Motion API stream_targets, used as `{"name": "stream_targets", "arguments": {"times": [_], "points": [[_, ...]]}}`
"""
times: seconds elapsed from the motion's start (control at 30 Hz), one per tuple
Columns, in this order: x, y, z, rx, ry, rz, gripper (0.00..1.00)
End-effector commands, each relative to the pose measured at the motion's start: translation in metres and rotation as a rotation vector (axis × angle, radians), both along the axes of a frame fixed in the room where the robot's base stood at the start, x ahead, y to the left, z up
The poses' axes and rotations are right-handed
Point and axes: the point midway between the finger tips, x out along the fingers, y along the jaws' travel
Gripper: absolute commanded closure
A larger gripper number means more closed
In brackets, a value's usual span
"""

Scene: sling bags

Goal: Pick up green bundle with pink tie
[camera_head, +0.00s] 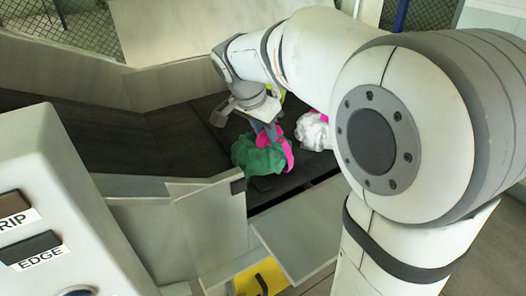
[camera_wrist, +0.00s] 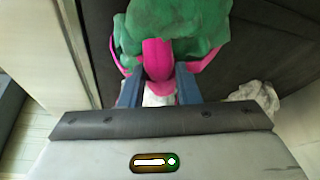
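The green bundle (camera_head: 258,155) lies on the dark belt, with its pink tie (camera_head: 288,153) on its right side. In the wrist view the crumpled green bundle (camera_wrist: 175,22) fills the top middle, and a thick pink loop of the tie (camera_wrist: 157,58) faces my gripper. My gripper (camera_wrist: 158,78) has its two blue fingers apart, one on each side of the pink loop. I see no clear sign that they press on it. In the head view my gripper (camera_head: 267,130) comes down from above at the bundle's upper right, close to the pink tie.
A white bundle (camera_head: 313,130) with some pink lies right of the green one, partly behind my arm. Something yellow-green shows behind my gripper. The dark belt (camera_head: 150,135) is clear to the left. Pale panels (camera_head: 212,225) stand in front, near a yellow item (camera_head: 262,280).

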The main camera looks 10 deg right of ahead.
Motion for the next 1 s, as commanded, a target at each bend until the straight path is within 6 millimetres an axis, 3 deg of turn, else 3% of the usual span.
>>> {"name": "stream_targets", "arguments": {"times": [0.33, 0.83, 1.0], "points": [[0.0, 0.0, 0.0, 0.0, 0.0, -0.001, 1.0], [0.0, -0.001, 0.001, -0.001, -0.003, -0.001, 1.0], [0.001, -0.001, 0.015, 0.0, -0.006, -0.003, 1.0]]}}
